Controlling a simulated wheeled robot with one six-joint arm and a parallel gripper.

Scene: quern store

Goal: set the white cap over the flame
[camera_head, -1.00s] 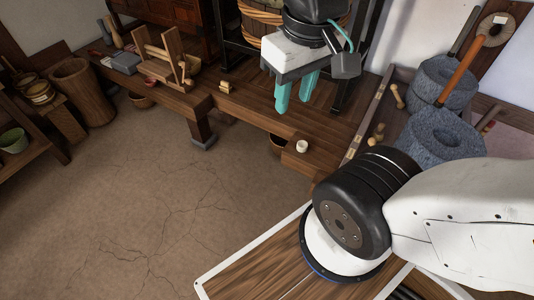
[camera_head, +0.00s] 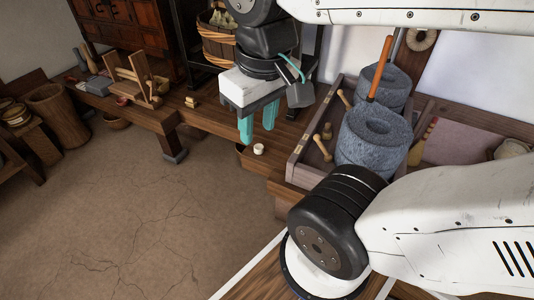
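A small white round thing (camera_head: 258,149), possibly the cap, stands near the front edge of the dark wooden bench (camera_head: 205,121). It is too small to make out in detail. My gripper (camera_head: 257,134) has two teal fingers pointing down, spread apart with nothing seen between them. The fingertips show just above the white thing in the picture; I cannot tell how high they are over it. I cannot make out a flame anywhere.
A small yellowish block (camera_head: 191,102) sits on the bench to the left. A wooden tray (camera_head: 297,172) at the right holds grey stone querns (camera_head: 372,147) and wooden pegs. A wooden stand (camera_head: 131,78) is at the far left. The cracked floor (camera_head: 130,220) is clear.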

